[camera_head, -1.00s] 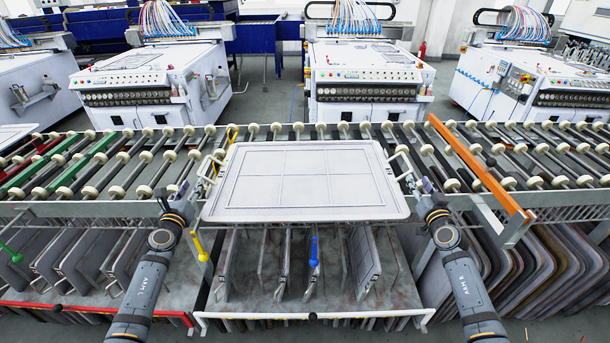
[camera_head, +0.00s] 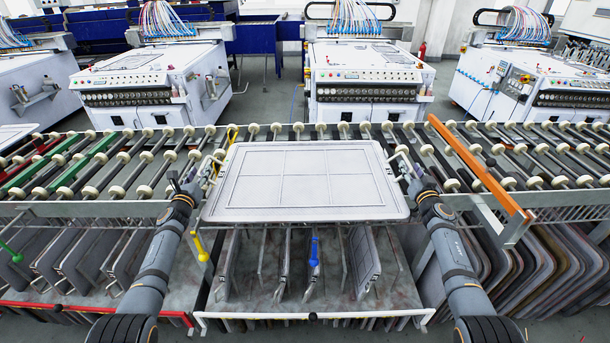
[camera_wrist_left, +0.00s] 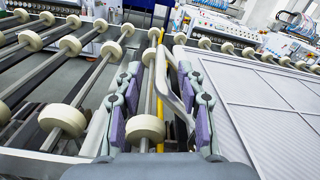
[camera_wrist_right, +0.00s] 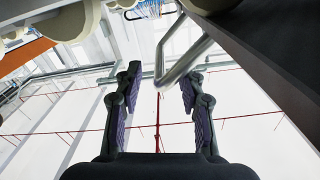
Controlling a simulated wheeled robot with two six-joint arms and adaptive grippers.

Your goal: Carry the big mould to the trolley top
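The big mould (camera_head: 300,180) is a white rectangular panel with a raised rim and a cross-shaped seam. It lies flat at the front of the roller bed, with a looped handle on each side. My left gripper (camera_head: 192,180) is at its left side; in the left wrist view the open fingers (camera_wrist_left: 160,72) have the white left handle (camera_wrist_left: 184,95) between them, nearer the right finger. My right gripper (camera_head: 411,178) is at its right side; in the right wrist view the open fingers (camera_wrist_right: 160,78) have the right handle's bar (camera_wrist_right: 181,61) between them. I cannot tell which part is the trolley top.
The roller bed (camera_head: 100,170) with white wheels runs across behind the mould. An orange bar (camera_head: 480,165) lies at its right. Below, a white-edged rack (camera_head: 310,315) holds several upright panels, with a yellow knob (camera_head: 202,256) and blue knob (camera_head: 313,262). White machines (camera_head: 370,80) stand behind.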

